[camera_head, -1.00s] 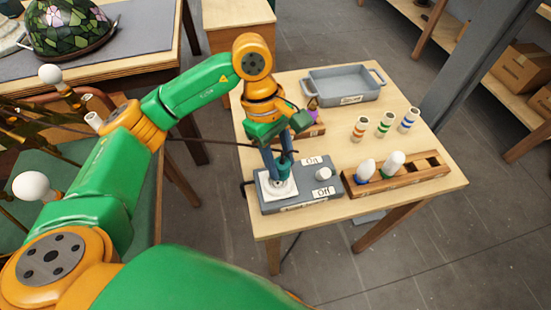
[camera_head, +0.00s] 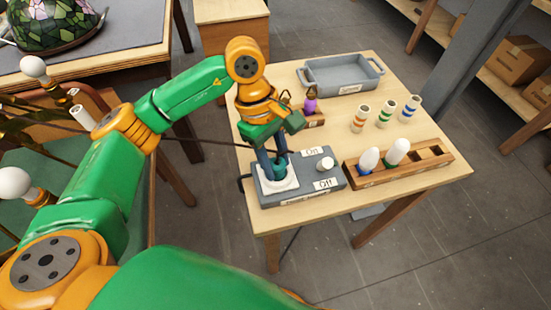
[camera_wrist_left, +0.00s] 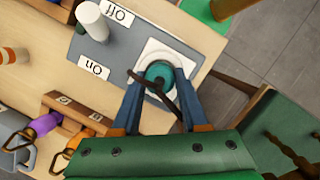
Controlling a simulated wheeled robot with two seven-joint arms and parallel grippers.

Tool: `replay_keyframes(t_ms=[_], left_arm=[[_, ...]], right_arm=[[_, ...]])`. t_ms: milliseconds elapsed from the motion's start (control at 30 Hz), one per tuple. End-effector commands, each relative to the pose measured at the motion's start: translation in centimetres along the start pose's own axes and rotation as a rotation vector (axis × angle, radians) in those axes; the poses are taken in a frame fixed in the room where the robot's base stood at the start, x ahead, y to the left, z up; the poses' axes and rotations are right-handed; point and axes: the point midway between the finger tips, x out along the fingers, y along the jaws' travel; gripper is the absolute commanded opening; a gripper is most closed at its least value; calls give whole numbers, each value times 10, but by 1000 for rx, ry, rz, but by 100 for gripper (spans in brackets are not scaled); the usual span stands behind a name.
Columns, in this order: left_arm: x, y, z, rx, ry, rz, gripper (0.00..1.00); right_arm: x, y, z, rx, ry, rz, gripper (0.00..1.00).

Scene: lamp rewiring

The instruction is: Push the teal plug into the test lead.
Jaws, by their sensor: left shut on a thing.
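The teal plug (camera_head: 281,168) is held between the blue fingers of my left gripper (camera_head: 273,164), with a dark cord trailing from it. The plug is low over the white square socket plate (camera_head: 291,182) on the left part of the grey test box (camera_head: 311,189). In the left wrist view, the plug (camera_wrist_left: 160,74) sits about centred in the plate's round recess, between the fingers of my gripper (camera_wrist_left: 160,88). How deep it sits cannot be told. No label naming the test lead is readable. My right gripper is not in view.
A white knob (camera_head: 325,164) stands beside the On and Off labels. A wooden rack (camera_head: 418,169) with two bulbs is to the right. Several banded tubes (camera_head: 386,114) and a grey tray (camera_head: 343,73) stand farther back.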

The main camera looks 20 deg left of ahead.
Motion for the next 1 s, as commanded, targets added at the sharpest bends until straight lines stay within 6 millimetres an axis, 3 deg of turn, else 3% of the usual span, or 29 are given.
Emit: replay_keyframes(t_ms=[1000], left_arm=[[3,0,0,1,0,0,0]], right_arm=[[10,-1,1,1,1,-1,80]])
